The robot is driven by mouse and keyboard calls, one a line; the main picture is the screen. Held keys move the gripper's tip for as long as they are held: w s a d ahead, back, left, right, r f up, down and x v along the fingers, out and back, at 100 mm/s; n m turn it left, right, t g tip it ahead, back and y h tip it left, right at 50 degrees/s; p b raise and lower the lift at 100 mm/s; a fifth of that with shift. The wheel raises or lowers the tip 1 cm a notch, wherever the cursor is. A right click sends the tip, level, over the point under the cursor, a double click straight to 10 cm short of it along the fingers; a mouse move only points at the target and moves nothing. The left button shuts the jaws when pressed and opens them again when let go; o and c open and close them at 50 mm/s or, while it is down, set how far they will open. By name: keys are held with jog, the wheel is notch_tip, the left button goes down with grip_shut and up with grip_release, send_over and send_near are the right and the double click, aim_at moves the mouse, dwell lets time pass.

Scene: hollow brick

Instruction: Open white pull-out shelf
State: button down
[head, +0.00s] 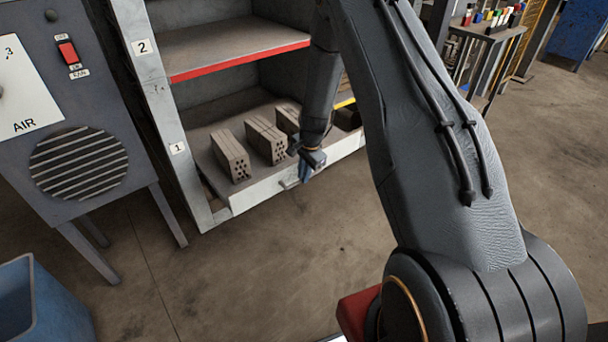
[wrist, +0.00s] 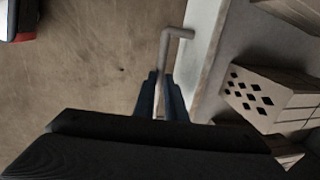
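The white pull-out shelf (head: 262,194) is the lowest level of the rack, marked 1, with a white front panel. Its front edge also shows in the wrist view (wrist: 201,50). A grey bar handle (head: 290,183) stands out from the panel; in the wrist view the handle (wrist: 165,55) runs down between my fingers. My gripper (head: 308,172) is at the handle, in front of the panel. Its blue fingers (wrist: 161,88) lie close on both sides of the bar and appear shut on it. The lower part of the bar is hidden by my gripper.
Hollow bricks (head: 232,157) stand on the shelf; one brick (wrist: 262,96) is close beside my gripper. A fixed upper shelf (head: 225,45) has a red edge. A grey air unit (head: 75,120) and blue bin (head: 45,300) stand left. The floor (head: 255,270) in front is clear.

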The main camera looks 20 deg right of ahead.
jog(key=c, duration=1.8)
grip_release()
jog(key=shift+w, duration=0.1)
jog(key=shift+s+d+r, duration=0.1)
jog(key=shift+s+r, duration=0.15)
jog(key=shift+r, duration=1.05)
jog(key=shift+s+d+r, duration=0.1)
jog(key=shift+s+r, duration=0.15)
jog(key=shift+r, duration=1)
jog(key=shift+s+d+r, duration=0.1)
jog(key=shift+s+r, duration=0.15)
jog(key=shift+r, duration=1.05)
jog(key=shift+r, duration=0.1)
